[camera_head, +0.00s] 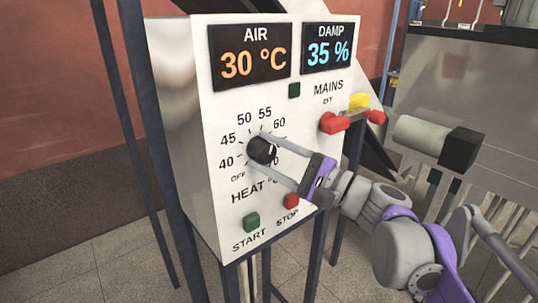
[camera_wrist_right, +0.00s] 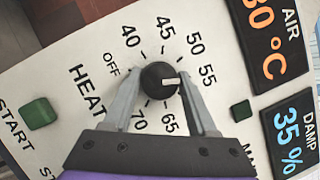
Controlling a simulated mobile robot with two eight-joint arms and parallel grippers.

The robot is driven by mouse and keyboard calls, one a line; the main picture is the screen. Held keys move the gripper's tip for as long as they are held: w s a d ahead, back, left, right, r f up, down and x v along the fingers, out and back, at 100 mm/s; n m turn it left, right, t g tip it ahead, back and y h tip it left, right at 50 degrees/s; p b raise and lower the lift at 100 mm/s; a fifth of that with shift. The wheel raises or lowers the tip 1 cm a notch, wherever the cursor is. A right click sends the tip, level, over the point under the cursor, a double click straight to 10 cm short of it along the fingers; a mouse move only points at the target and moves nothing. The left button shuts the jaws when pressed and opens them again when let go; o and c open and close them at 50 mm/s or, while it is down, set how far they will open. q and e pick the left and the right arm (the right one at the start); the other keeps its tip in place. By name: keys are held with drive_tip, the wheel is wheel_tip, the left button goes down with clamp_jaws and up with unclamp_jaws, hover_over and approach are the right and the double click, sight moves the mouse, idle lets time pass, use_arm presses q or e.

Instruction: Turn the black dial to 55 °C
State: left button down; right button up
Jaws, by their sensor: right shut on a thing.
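The black dial (camera_head: 259,153) sits on the white front of the control box, above the word HEAT, inside a ring of numbers. My right gripper (camera_head: 267,149) reaches it from the right, and its two grey fingers are shut on the dial's sides. In the right wrist view the dial (camera_wrist_right: 157,77) lies between the fingertips (camera_wrist_right: 161,72). Its white mark points right, to about 55 or just past it towards 60. The 60 label is hidden behind a finger there. The AIR display (camera_head: 250,57) reads 30 °C. My left gripper is not in view.
The DAMP display (camera_head: 329,47) reads 35 %. A red and yellow MAINS switch (camera_head: 334,123) juts out at the upper right of the panel. Green START (camera_head: 252,221) and red STOP (camera_head: 291,201) buttons are below the dial, STOP close under my gripper.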

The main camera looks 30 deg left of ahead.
idle(0.3)
drive_tip(key=o, duration=1.4)
drive_tip(key=shift+c, duration=0.2)
drive_tip(key=d+f+b, duration=0.1)
drive_tip(key=d+f, duration=0.1)
drive_tip(key=d, duration=0.8)
drive_tip(key=shift+s+d, duration=0.25)
drive_tip(key=shift+d, duration=0.05)
